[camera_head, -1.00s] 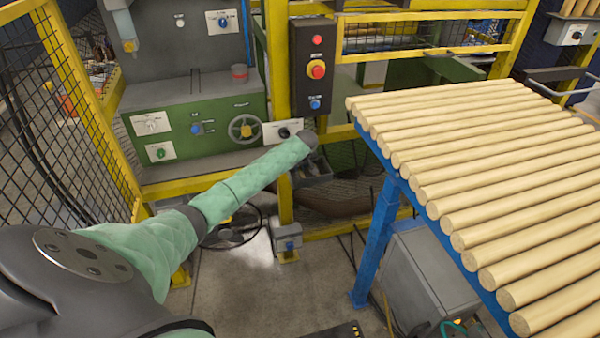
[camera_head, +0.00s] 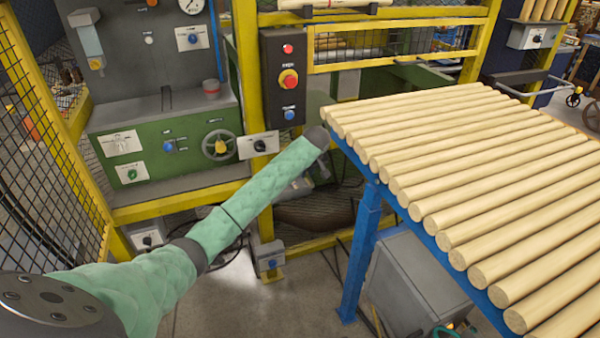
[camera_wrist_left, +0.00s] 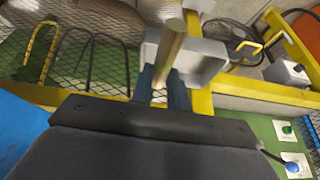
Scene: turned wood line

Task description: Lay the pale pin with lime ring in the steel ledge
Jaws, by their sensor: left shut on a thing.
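In the left wrist view, my left gripper (camera_wrist_left: 164,82) is shut on a slim wooden pin (camera_wrist_left: 171,48). The pin looks brownish in shade and points away from the palm. No lime ring can be made out on it. A grey tray-like holder (camera_wrist_left: 207,60) shows behind the pin; I cannot tell whether it is the steel ledge or whether they touch. In the head view my left forearm (camera_head: 262,185) reaches up and right, and the gripper is hardly visible beyond its end. My right gripper is in neither view.
A blue-framed table (camera_head: 366,235) with several pale rods (camera_head: 470,180) fills the right. A green machine (camera_head: 180,150) and a yellow post (camera_head: 250,120) with a black button box (camera_head: 285,85) stand behind my arm. A mesh fence (camera_head: 45,160) is at left.

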